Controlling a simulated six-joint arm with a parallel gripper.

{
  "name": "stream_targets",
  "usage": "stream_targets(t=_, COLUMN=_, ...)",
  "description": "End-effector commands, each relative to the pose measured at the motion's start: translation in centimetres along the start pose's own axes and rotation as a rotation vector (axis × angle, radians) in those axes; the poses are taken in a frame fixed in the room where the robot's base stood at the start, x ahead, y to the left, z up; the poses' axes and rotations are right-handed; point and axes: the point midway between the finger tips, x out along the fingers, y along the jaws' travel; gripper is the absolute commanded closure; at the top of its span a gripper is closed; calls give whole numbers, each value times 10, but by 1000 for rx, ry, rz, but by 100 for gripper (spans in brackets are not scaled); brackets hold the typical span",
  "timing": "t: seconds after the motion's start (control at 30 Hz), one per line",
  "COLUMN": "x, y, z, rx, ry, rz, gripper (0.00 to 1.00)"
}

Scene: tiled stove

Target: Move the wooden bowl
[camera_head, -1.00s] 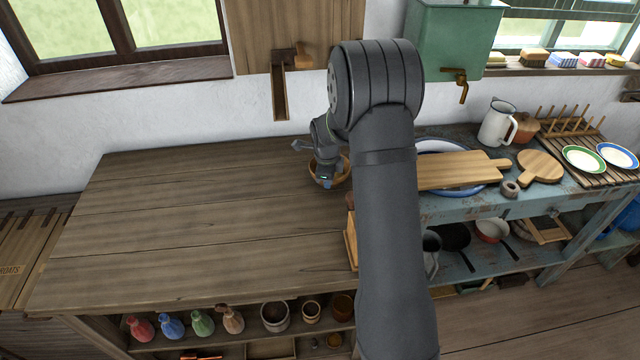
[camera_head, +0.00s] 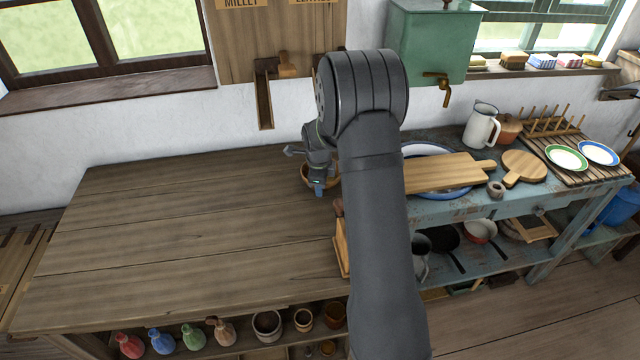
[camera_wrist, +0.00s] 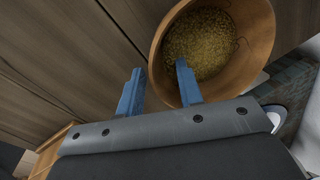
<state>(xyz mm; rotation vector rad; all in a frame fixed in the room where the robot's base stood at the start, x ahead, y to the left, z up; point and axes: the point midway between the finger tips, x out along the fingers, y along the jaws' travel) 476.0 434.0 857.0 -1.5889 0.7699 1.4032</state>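The wooden bowl (camera_wrist: 250,48) is round and orange-brown, with yellowish grain inside, and fills the upper right of the wrist view. In the head view the bowl (camera_head: 307,177) is on the wooden counter near the wall, partly hidden by my gripper (camera_head: 319,187). In the wrist view my gripper (camera_wrist: 159,68) has its two blue fingers apart. The right finger overlaps the inside of the bowl and the left one is outside it, with the near-left rim between them. A gap shows beside the left finger. Whether the right finger touches the bowl is unclear.
The wooden counter (camera_head: 170,235) is clear to the left. A wooden rack-like object (camera_head: 342,248) is at its right edge beside my arm. To the right, a blue table holds a cutting board (camera_head: 445,173), a white jug (camera_head: 481,126) and plates (camera_head: 566,158).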

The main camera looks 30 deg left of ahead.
Motion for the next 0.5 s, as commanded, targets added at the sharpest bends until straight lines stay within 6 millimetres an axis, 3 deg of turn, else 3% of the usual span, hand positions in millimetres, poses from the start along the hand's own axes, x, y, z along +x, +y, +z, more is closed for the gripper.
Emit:
stream_targets(t=0.23, x=-18, y=-1, z=1, rx=0, ry=-1, rz=-4, gripper=67)
stream_targets(t=0.5, x=-80, y=-1, z=1, rx=0, ry=-2, rz=-6, gripper=67)
